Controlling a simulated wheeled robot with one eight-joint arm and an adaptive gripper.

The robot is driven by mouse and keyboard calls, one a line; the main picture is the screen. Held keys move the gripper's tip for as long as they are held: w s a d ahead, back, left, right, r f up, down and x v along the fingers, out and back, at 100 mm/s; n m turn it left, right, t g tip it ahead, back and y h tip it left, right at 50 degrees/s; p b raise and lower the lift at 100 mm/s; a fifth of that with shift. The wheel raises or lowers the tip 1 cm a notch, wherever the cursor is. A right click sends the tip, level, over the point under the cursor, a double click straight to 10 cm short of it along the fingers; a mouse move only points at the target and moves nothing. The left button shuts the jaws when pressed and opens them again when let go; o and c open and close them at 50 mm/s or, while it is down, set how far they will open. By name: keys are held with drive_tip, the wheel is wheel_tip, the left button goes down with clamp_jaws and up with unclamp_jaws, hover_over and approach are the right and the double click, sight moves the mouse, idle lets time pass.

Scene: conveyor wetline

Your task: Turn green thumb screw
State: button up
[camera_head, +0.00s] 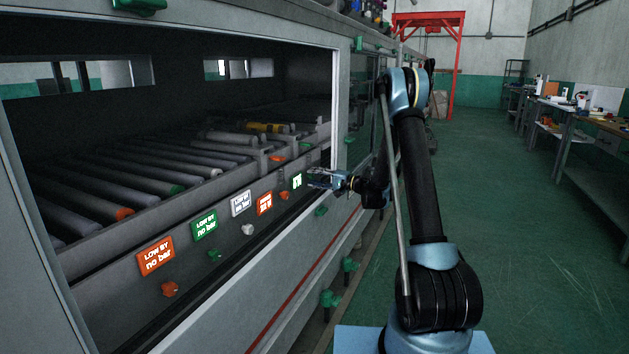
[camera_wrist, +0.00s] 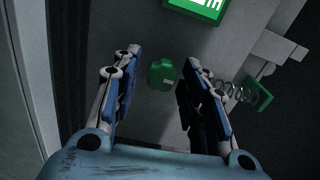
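In the wrist view, a green thumb screw (camera_wrist: 162,75) with a small pale mark sits on the grey panel, just below a lit green sign (camera_wrist: 200,9). My gripper (camera_wrist: 158,62) is open, with one blue-padded finger on each side of the screw and visible gaps on both sides. How deep the fingers reach along the screw cannot be told. In the head view, my gripper (camera_head: 316,178) is at the far end of the conveyor's front panel, beside a green sign (camera_head: 297,181); the screw there is hidden.
A coiled spring with a green tab (camera_wrist: 262,92) is close to the right finger. Along the panel are an orange knob (camera_head: 169,289), another green knob (camera_head: 214,254) and a white knob (camera_head: 248,229). Conveyor rollers (camera_head: 160,160) lie behind the panel. The green floor to the right is open.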

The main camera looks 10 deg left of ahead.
drive_tip(key=v, duration=0.6)
idle(0.6)
drive_tip(key=shift+r, duration=0.1)
